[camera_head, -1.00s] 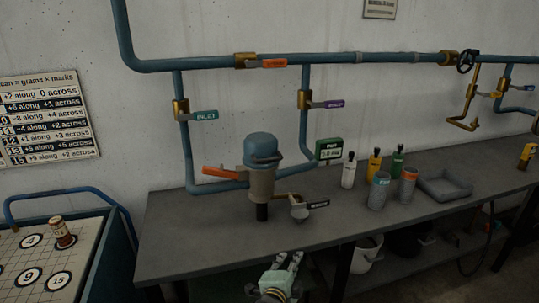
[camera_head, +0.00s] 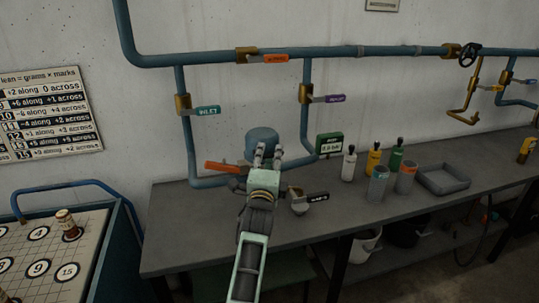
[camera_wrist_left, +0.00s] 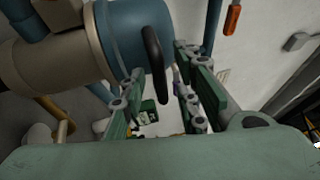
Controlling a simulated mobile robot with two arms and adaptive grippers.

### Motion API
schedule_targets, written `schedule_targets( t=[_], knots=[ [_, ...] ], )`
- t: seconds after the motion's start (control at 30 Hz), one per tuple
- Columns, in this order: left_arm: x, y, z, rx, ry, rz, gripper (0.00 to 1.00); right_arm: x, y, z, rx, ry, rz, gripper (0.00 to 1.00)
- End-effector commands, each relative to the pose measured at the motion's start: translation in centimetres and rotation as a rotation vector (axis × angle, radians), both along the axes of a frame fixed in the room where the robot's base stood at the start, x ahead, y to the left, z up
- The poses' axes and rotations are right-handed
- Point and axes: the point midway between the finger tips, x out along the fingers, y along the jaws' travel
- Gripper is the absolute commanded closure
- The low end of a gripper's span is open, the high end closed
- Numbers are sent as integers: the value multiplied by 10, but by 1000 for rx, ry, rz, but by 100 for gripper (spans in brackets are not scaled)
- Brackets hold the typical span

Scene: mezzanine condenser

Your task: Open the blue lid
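The blue lid (camera_head: 262,136) sits on top of a beige vessel on the workbench. The vessel (camera_wrist_left: 60,50) shows in the left wrist view, with the lid (camera_wrist_left: 140,28) shut on it. A dark curved handle (camera_wrist_left: 154,62) stands out from the lid. My left gripper (camera_head: 267,154) is in front of the lid in the head view and hides the handle and most of the vessel there. In the left wrist view its fingers (camera_wrist_left: 158,80) are apart, with the handle between their tips. I cannot tell whether they touch it. My right gripper is not in view.
An orange lever (camera_head: 222,167) sticks out left of the vessel, and a small cup (camera_head: 299,204) with a dark tag is at its right. Blue pipes (camera_head: 189,150) run behind. Bottles (camera_head: 373,161), canisters (camera_head: 377,184) and a grey tray (camera_head: 443,179) stand farther right.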

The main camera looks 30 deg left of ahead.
Motion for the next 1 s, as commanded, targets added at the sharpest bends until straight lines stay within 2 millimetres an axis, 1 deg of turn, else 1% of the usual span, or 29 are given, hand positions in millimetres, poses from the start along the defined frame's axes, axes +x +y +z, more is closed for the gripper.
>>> schedule_targets(
  t=[0.1,0.33,0.67,1.0],
  knots=[
    [4,2,1,0,0,0,71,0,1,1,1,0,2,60],
    [5,2,0,0,0,0,71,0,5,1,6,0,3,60],
    [5,2,0,0,1,-1,100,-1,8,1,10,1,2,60],
    [4,2,-1,0,2,-1,100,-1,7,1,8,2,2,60]
  ],
)
